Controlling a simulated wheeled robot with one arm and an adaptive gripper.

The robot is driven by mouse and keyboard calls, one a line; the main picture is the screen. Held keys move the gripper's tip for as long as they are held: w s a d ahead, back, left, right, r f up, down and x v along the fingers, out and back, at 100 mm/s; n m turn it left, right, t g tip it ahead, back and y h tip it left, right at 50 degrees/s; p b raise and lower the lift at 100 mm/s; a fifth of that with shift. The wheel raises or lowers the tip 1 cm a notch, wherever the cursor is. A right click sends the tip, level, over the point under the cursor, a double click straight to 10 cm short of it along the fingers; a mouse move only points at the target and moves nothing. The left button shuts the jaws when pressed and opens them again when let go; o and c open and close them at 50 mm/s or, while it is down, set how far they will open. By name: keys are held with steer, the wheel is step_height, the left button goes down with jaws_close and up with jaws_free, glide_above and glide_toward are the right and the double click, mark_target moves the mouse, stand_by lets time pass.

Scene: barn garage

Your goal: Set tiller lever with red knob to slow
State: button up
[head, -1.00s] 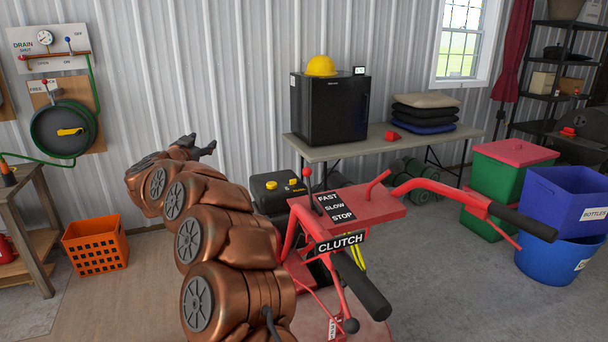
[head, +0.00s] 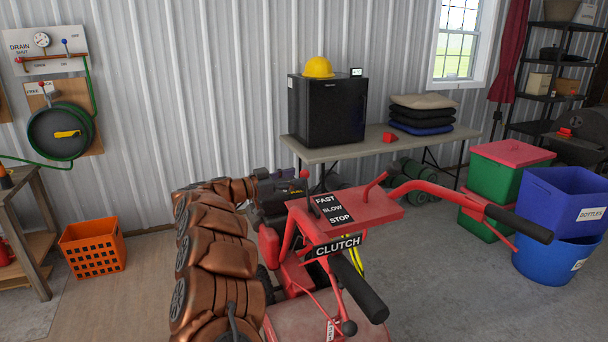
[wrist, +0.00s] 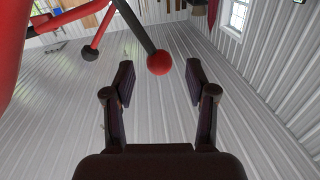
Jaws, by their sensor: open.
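The red tiller (head: 365,212) stands in front of me with a black label plate (head: 331,210) reading FAST, SLOW, STOP from far to near. Its thin dark lever with a red knob (head: 304,173) rises at the plate's left edge, near the FAST end. In the wrist view the knob (wrist: 159,63) appears between and just beyond my fingertips, with the dark lever rod running up and left. My gripper (wrist: 159,78) is open and empty, its fingers on either side of the knob in the picture. In the head view my gripper (head: 290,187) is left of the lever; contact cannot be told.
The tiller's handlebar with black grips (head: 520,223) and the CLUTCH lever (head: 357,285) reach toward me. A table (head: 345,150) with a black fridge (head: 328,110) stands behind. An orange crate (head: 93,247) is at left, bins (head: 566,195) at right.

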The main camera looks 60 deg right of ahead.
mark_target(304, 173)
steer(key=shift+p+x, duration=0.35)
steer(key=shift+x, duration=1.6)
jaws_close()
